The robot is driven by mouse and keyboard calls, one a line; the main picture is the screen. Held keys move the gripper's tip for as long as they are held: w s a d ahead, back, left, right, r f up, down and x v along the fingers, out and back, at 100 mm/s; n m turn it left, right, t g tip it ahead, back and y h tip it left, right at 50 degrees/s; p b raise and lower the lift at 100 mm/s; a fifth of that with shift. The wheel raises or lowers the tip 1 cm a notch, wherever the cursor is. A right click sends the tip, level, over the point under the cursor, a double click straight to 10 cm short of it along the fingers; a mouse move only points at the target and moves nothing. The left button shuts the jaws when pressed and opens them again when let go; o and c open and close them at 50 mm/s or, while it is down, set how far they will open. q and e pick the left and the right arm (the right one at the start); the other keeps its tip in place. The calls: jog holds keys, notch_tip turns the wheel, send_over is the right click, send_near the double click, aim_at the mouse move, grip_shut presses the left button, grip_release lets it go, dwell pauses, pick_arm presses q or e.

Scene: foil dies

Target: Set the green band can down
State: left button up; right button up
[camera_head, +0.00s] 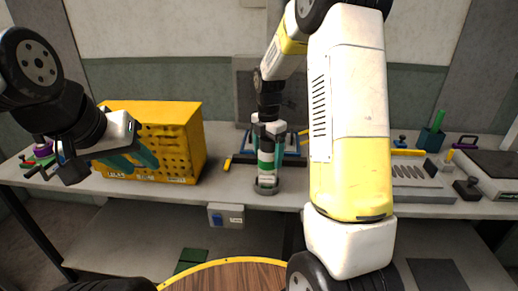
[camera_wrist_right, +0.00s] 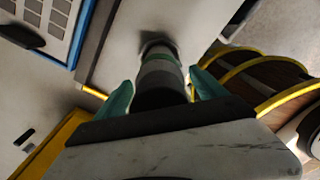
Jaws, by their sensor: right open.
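The green band can (camera_head: 266,158) stands upright in a round grey holder (camera_head: 266,188) near the bench's front edge. It is dark and grey with a green band, and it also shows in the right wrist view (camera_wrist_right: 160,72). My right gripper (camera_head: 267,160) reaches down from above, its teal fingers on either side of the can. In the right wrist view the right gripper (camera_wrist_right: 163,90) is open, with small gaps between its fingers and the can. My left gripper (camera_head: 134,161) is open and empty, its teal fingers apart in front of a yellow box.
The yellow perforated box (camera_head: 180,146) stands left of the can. A blue-edged tray (camera_head: 290,159) lies behind it. A round wooden top with yellow rim (camera_head: 225,278) is below the bench front.

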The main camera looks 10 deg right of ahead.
notch_tip(320, 180, up, 11)
jog(key=shift+r, duration=0.2)
jog(key=s+a+r+m+t+y, duration=0.1)
jog(key=s+r+m+t, duration=0.2)
jog(key=s+m, duration=0.8)
jog(key=s+a+r+m+t+y, duration=0.1)
jog(key=s+r+m+t, duration=0.2)
jog(key=s+m, duration=0.9)
jog(key=shift+s, duration=0.6)
jog(key=shift+r, duration=0.1)
